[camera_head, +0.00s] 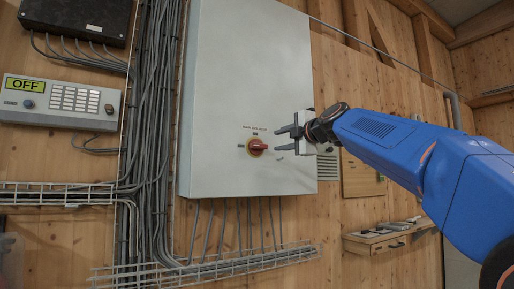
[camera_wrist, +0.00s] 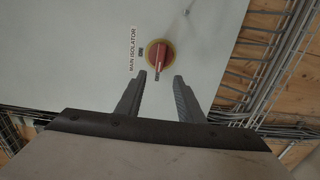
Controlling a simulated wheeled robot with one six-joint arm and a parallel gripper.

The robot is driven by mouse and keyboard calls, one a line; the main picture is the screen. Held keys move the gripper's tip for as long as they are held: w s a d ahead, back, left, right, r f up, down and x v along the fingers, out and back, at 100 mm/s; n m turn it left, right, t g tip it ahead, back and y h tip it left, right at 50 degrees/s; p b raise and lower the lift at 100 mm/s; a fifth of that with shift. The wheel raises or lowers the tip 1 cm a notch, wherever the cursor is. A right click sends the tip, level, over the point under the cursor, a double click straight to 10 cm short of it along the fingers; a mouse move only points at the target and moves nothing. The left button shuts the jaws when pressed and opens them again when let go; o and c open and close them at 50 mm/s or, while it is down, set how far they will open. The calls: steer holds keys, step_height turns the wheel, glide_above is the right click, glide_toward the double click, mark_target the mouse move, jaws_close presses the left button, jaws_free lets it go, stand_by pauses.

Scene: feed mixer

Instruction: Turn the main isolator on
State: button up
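The main isolator is a red rotary handle (camera_head: 257,147) on a yellow disc, low on the front of a grey cabinet (camera_head: 250,80). In the wrist view the red handle (camera_wrist: 159,54) shows beyond my fingertips, with the label "MAIN ISOLATOR" (camera_wrist: 132,50) beside it. In the head view the handle's grip points sideways, to the right. My gripper (camera_head: 284,140) is open and empty, to the right of the handle. In the wrist view its two fingers (camera_wrist: 162,77) stand apart, pointing toward the handle, with a visible gap before it.
A control panel (camera_head: 60,102) with a display reading "OFF" hangs at the left. Thick cable bundles (camera_head: 155,120) run beside the cabinet, and a wire cable tray (camera_head: 215,268) lies below it. A small wooden shelf (camera_head: 385,238) is at the lower right.

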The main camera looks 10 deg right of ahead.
mark_target(260, 146)
steer(key=x, duration=1.5)
steer(key=shift+w, duration=0.1)
jaws_close()
